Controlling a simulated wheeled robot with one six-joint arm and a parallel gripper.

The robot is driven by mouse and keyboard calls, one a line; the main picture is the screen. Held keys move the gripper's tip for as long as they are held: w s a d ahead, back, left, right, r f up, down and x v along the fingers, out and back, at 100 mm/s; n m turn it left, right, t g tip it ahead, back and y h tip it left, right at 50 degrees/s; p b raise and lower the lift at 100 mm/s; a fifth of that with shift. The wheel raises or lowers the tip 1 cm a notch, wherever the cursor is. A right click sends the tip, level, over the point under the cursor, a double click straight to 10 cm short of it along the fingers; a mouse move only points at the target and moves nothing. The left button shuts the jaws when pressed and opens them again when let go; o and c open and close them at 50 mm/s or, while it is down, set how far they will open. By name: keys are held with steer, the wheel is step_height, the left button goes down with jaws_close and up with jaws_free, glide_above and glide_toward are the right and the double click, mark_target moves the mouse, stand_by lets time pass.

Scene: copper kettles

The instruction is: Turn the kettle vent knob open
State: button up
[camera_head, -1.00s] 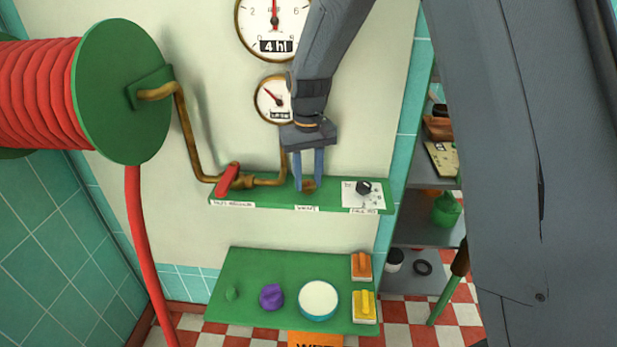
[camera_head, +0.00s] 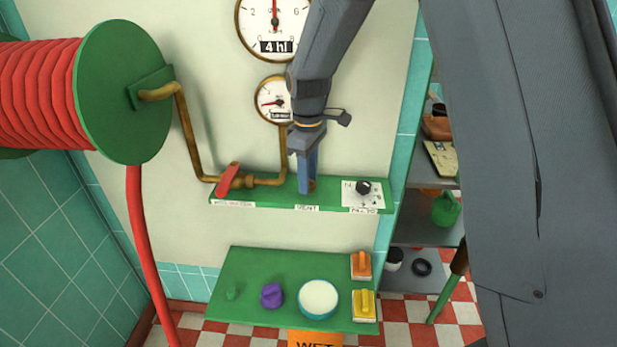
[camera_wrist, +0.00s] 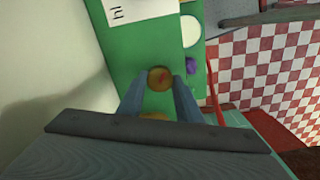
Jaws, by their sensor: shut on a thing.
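The brass vent knob (camera_head: 313,184) is on the green wall shelf (camera_head: 240,204), above the VENT label (camera_head: 307,208). It is mostly hidden by my fingers in the head view. My gripper (camera_head: 305,190) points down at it, and its two fingers overlap in this view. In the wrist view, the round knob (camera_wrist: 159,78) with a reddish mark sits between the fingertips of my gripper (camera_wrist: 160,84), which is shut on it. The small gauge (camera_head: 271,101) above has its needle pointing left.
A red lever (camera_head: 227,180) on a brass pipe (camera_head: 190,135) stands left of the knob. A black dial (camera_head: 363,188) on a white plate is to the right. A lower green shelf (camera_head: 245,265) holds a purple knob (camera_head: 272,295), a white-topped round button (camera_head: 318,299) and switches.

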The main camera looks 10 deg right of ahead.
steer(key=shift+w+r+n, duration=0.1)
steer(key=shift+n, duration=0.4)
steer(key=o, duration=1)
steer(key=shift+o, duration=0.2)
